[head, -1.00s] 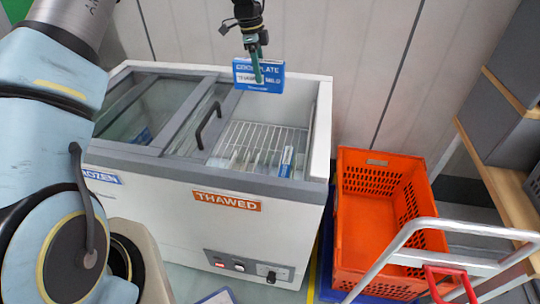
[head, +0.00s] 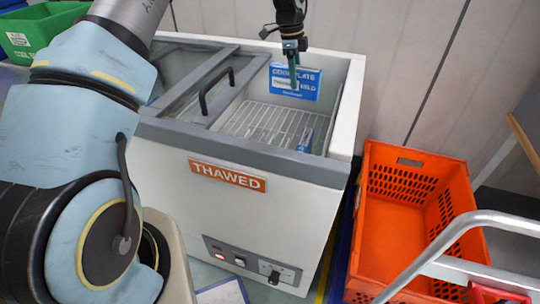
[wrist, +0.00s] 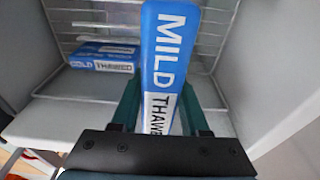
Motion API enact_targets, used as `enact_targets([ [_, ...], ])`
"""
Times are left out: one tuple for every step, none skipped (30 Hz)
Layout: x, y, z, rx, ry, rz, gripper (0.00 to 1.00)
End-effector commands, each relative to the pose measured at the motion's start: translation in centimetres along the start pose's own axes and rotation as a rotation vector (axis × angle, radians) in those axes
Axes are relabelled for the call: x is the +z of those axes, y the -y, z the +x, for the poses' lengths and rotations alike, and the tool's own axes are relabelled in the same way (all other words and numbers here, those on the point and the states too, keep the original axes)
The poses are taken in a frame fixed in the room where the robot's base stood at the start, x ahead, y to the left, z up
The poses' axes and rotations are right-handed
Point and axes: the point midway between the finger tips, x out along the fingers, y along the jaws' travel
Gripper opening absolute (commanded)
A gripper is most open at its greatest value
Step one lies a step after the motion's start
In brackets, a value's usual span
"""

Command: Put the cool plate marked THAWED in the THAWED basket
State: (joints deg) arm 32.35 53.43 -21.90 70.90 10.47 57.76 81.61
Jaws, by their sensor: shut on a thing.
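My gripper (head: 293,80) is shut on a blue and white cool plate (head: 312,84) with the words THAWED and MILD. In the wrist view the plate (wrist: 165,45) stands on edge between the green fingers (wrist: 160,95). The plate is held over the right compartment of the white chest, above a wire basket (head: 258,118). An orange THAWED sign (head: 228,176) is on the chest front. A second blue plate marked COLD THAWED (wrist: 102,57) is in the wire basket in the wrist view. Whether the held plate touches anything cannot be told.
The sliding glass lid with its black handle (head: 217,88) sits to the left of the opening. The chest's right rim (head: 349,105) is close to the held plate. An orange tote (head: 375,240) stands right of the chest, with a metal rail in front. A green bin (head: 45,35) is far left.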

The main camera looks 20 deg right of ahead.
Motion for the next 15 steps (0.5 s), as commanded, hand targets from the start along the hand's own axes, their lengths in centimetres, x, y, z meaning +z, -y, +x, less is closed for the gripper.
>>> enact_targets([
  [0.4, 0.1, 2.6, -0.002, 0.0, 0.0, 0.0],
  [0.5, 0.1, 3.3, -0.002, 0.0, 0.0, 0.0],
  [0.6, 0.1, 4.1, -0.002, 0.0, 0.0, 0.0],
  [0.7, 0.1, 4.6, -0.002, 0.0, 0.0, 0.0],
  [0.8, 0.1, 5.1, -0.002, 0.0, 0.0, 0.0],
  [0.8, 0.1, 5.6, -0.002, 0.0, 0.0, 0.0],
  [0.9, 0.1, 6.0, -0.003, 0.0, 0.0, 0.0],
  [0.9, 0.1, 6.3, -0.003, 0.0, 0.0, 0.0],
  [1.0, 0.1, 6.6, -0.003, 0.0, 0.0, 0.0],
  [1.0, 0.1, 6.8, -0.003, 0.0, 0.0, 0.0],
  [1.0, 0.1, 6.9, -0.003, 0.0, 0.0, 0.0],
  [1.1, 0.1, 7.1, -0.002, 0.0, 0.0, 0.0],
  [1.1, 0.1, 7.3, -0.002, 0.0, 0.0, 0.0],
  [1.1, 0.1, 7.6, -0.001, 0.0, 0.0, 0.0],
  [1.2, 0.0, 8.1, 0.0, -0.001, 0.0, 0.0],
])
